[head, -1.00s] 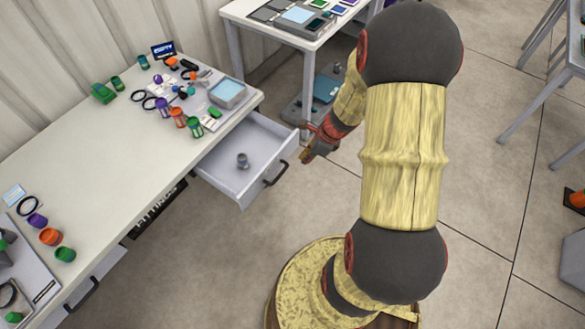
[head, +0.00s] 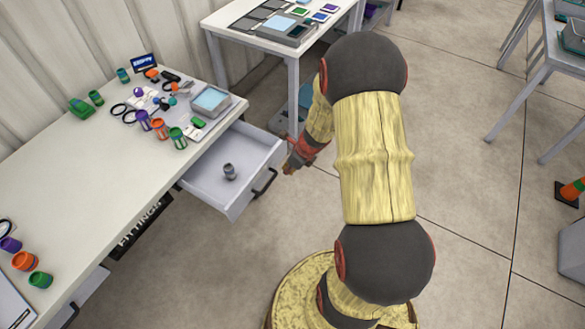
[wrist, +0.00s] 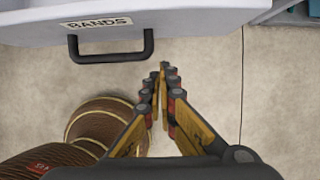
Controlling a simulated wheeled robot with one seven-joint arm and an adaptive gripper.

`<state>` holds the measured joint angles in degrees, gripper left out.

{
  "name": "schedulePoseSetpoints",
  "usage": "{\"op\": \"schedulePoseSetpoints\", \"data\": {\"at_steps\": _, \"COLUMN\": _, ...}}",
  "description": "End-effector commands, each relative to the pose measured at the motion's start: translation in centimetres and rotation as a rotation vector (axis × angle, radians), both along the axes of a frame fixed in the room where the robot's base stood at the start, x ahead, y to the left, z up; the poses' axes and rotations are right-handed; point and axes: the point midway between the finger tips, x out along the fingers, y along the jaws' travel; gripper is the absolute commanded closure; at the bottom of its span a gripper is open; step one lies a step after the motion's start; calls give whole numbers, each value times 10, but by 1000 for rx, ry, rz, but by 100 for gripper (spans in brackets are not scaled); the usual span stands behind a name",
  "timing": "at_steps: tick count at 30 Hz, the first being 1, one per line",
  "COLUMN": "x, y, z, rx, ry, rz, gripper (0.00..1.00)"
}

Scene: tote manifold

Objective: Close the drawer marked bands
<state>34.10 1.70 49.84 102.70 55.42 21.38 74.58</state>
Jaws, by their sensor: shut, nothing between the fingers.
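The drawer marked bands (head: 255,150) is pulled out from the right end of the long white table. A small grey cylindrical piece (head: 229,172) stands inside it. Its dark handle (head: 264,184) is on the front face. In the wrist view, the BANDS label (wrist: 97,23) and the handle (wrist: 112,52) show at the top. My gripper (head: 289,169) is just right of the drawer front, near the handle's far end. In the wrist view, my gripper (wrist: 163,72) has its fingertips together, empty, to the right of the handle and apart from the drawer front.
The white table (head: 85,165) carries several coloured cups and a grey device (head: 210,101). A second table (head: 215,25) stands behind. Floor in front of the drawer is clear.

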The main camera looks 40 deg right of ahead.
Motion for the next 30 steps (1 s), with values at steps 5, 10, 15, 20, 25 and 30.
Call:
{"op": "schedulePoseSetpoints", "data": {"at_steps": 5, "x": 25, "y": 10, "z": 0, "rx": -1, "ry": -1, "rz": 4, "gripper": 100}}
{"op": "schedulePoseSetpoints", "data": {"at_steps": 10, "x": 35, "y": 13, "z": 1, "rx": -1, "ry": 1, "rz": 2, "gripper": 100}}
{"op": "schedulePoseSetpoints", "data": {"at_steps": 15, "x": 37, "y": 14, "z": 2, "rx": -1, "ry": 1, "rz": 1, "gripper": 100}}
{"op": "schedulePoseSetpoints", "data": {"at_steps": 20, "x": 37, "y": 14, "z": 2, "rx": -1, "ry": 1, "rz": 1, "gripper": 100}}
{"op": "schedulePoseSetpoints", "data": {"at_steps": 25, "x": 40, "y": 15, "z": 2, "rx": 0, "ry": 1, "rz": 2, "gripper": 100}}
{"op": "schedulePoseSetpoints", "data": {"at_steps": 30, "x": 56, "y": 21, "z": 4, "rx": 2, "ry": 2, "rz": 3, "gripper": 100}}
